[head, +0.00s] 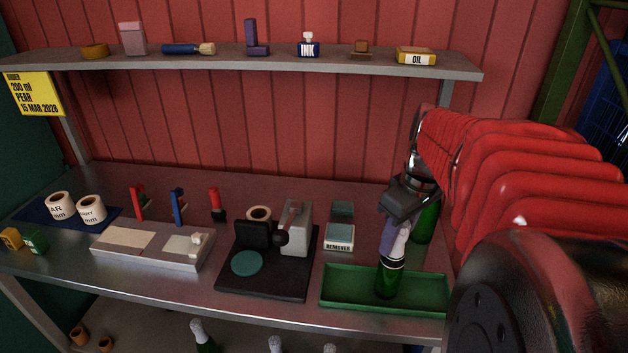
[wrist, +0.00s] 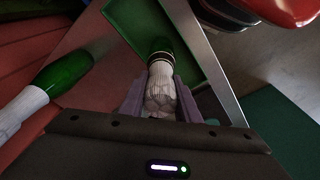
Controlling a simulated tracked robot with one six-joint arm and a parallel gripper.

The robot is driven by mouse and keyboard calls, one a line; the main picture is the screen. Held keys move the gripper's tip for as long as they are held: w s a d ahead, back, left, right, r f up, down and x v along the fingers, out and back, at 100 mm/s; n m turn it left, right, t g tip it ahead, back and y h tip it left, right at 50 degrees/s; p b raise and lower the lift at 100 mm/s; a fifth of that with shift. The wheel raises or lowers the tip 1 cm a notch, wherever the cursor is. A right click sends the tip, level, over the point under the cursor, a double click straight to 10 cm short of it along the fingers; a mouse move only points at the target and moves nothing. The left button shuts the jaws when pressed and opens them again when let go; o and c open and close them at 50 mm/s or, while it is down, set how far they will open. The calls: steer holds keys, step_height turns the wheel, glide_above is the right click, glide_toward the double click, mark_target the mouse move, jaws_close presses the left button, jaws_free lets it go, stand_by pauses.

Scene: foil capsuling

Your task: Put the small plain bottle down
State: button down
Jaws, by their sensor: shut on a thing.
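The small bottle (head: 387,281) is green with a white neck covering and a dark, pale-edged band below it. It is near upright over the green tray (head: 340,294); I cannot tell whether its base touches the tray floor. My gripper (head: 396,232) is shut on its white neck from above. In the wrist view the white neck (wrist: 161,92) sits between the two purple fingers, with green glass beyond, over the tray (wrist: 128,20). The gripper hides the bottle's top.
A second green bottle (head: 424,222) with a white neck (wrist: 22,108) stands close behind my gripper. A shelf (head: 280,66) with several items runs above. The tray's left part is clear.

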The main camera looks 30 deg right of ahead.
steer(key=c, duration=1.3)
jaws_free()
steer(key=shift+c, duration=0.2)
steer(key=r, duration=0.4)
steer(key=s+r, duration=0.1)
steer(key=r, duration=0.7)
steer(key=shift+s+d, duration=0.15)
steer(key=shift+s, duration=0.2)
